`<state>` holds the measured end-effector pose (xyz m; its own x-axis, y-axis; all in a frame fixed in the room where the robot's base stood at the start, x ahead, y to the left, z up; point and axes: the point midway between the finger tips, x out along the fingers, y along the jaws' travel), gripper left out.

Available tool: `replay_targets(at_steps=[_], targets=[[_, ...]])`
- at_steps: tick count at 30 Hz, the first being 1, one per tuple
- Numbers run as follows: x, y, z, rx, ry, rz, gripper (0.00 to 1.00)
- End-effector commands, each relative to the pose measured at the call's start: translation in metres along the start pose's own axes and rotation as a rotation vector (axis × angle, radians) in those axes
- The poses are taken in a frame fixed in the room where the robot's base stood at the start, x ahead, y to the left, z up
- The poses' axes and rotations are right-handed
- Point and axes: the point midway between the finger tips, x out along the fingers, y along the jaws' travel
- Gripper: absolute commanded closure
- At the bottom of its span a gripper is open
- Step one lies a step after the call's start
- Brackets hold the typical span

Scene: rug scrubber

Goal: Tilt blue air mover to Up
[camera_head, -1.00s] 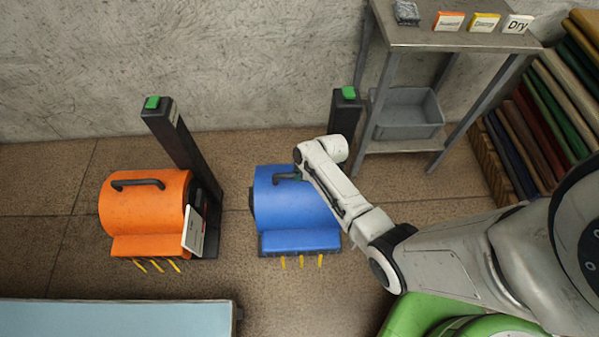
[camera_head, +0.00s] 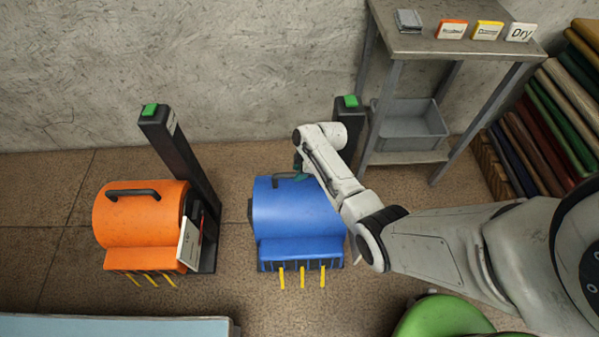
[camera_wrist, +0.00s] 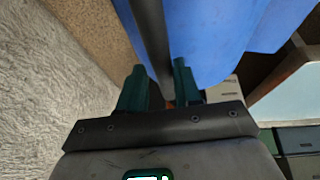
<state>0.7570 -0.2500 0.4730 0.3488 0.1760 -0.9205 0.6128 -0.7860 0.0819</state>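The blue air mover (camera_head: 298,210) stands on the floor at the centre of the head view, with yellow prongs below its front lip. Its dark handle (camera_head: 284,178) is on top. My gripper (camera_head: 298,165) is at the right end of this handle, partly hidden by my arm. The blue housing (camera_wrist: 205,35) lies just beyond. Part of the mover's right side is hidden by my arm.
An orange air mover (camera_head: 145,222) with a dark post (camera_head: 180,150) and leaning card (camera_head: 189,243) stands left. Another dark post (camera_head: 350,120) is behind the blue one. A metal table (camera_head: 440,42) with cards stands back right. A light-blue surface (camera_head: 110,326) lies front left.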

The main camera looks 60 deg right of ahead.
Motion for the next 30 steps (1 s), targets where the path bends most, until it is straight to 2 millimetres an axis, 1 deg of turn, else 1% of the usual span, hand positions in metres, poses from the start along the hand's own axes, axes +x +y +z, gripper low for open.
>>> replay_targets(at_steps=[1,4,11,14,17,24,30], targets=[[0.000,0.000,0.000,0.000,0.000,-0.001,0.62],[0.000,-0.001,0.000,0.000,0.000,-0.002,0.52],[0.001,-0.002,0.000,0.000,0.000,-0.004,0.52],[-0.005,-0.002,0.000,0.000,0.000,-0.004,0.52],[-0.017,-0.001,-0.001,0.000,0.001,-0.002,0.52],[-0.064,-0.001,-0.001,0.001,0.000,-0.001,0.52],[-0.094,0.000,0.000,0.001,0.000,-0.001,0.52]])
